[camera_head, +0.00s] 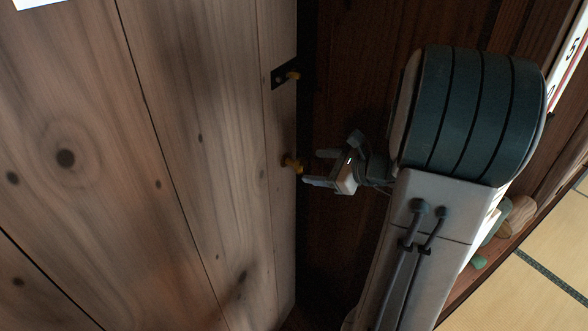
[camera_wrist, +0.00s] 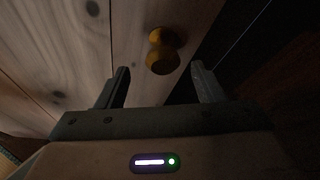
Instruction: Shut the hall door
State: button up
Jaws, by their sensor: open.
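The hall door (camera_head: 190,170) is a pale wooden plank panel with dark knots, filling the left of the head view. In the wrist view the knob (camera_wrist: 163,50) shows between and beyond the two open fingers (camera_wrist: 160,80). Whether the fingers touch it I cannot tell.
A dark reddish wooden wall (camera_head: 345,90) lies behind and right of the door edge, in shadow. At the lower right are small greenish and brown objects (camera_head: 490,245) by a wooden ledge, and the tatami floor (camera_head: 540,285).

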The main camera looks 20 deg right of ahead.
aim_at(305, 165)
jog(key=shift+w+f, duration=0.2)
jog(key=shift+w, duration=0.15)
jog(key=x, duration=0.6)
jog(key=shift+w+a, duration=0.2)
jog(key=shift+w, duration=0.1)
